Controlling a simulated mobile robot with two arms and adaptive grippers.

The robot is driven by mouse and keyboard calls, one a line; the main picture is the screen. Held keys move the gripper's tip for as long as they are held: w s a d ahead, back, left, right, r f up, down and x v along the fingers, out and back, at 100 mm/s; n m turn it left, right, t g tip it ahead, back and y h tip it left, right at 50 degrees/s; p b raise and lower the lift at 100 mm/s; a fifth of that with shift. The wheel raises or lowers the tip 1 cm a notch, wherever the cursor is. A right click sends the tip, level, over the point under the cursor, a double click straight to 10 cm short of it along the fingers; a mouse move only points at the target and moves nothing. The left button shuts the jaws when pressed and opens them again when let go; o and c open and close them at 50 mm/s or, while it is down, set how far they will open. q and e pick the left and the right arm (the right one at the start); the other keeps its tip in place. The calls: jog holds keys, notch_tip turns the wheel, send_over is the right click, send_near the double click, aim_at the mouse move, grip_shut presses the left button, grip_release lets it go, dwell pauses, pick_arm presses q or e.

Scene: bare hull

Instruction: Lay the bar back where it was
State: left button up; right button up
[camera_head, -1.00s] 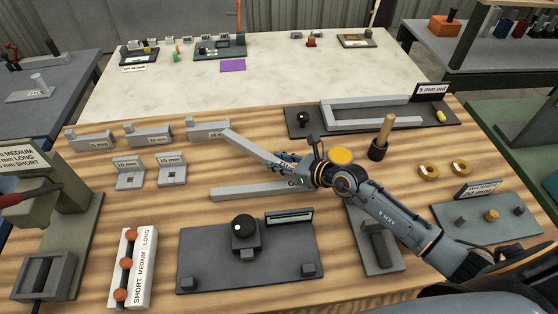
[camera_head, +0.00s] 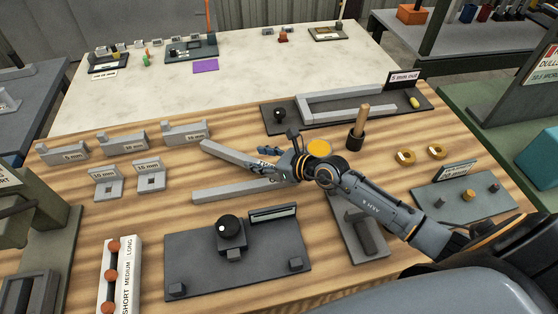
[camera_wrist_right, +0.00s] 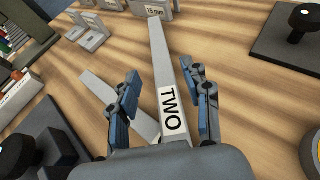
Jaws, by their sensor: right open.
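A long grey bar marked TWO (camera_wrist_right: 168,75) lies between the fingers of my right gripper (camera_wrist_right: 165,100) in the right wrist view. The fingers are open, with a clear gap at the bar's left side. In the head view this bar (camera_head: 225,152) slants from near the grey blocks to my right gripper (camera_head: 268,162). It appears to lie on or very near the wooden table; the exact height is hard to tell. A second grey bar (camera_head: 225,192) lies in front of it, its right end partly hidden by the gripper. It also shows in the wrist view (camera_wrist_right: 105,92). My left gripper is out of view.
Labelled grey blocks (camera_head: 125,145) and small square pieces (camera_head: 150,178) stand at the left. A dark plate with a black knob (camera_head: 228,228) lies in front. A fixture with a grey U-shaped frame (camera_head: 345,103) and a wooden-handled tool (camera_head: 358,132) stand behind the right arm.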

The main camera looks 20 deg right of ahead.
jog(key=b+v, duration=0.1)
jog(key=v, duration=1)
jog(key=shift+s, duration=0.3)
jog(key=shift+d, duration=0.1)
jog(key=shift+s+f, duration=0.1)
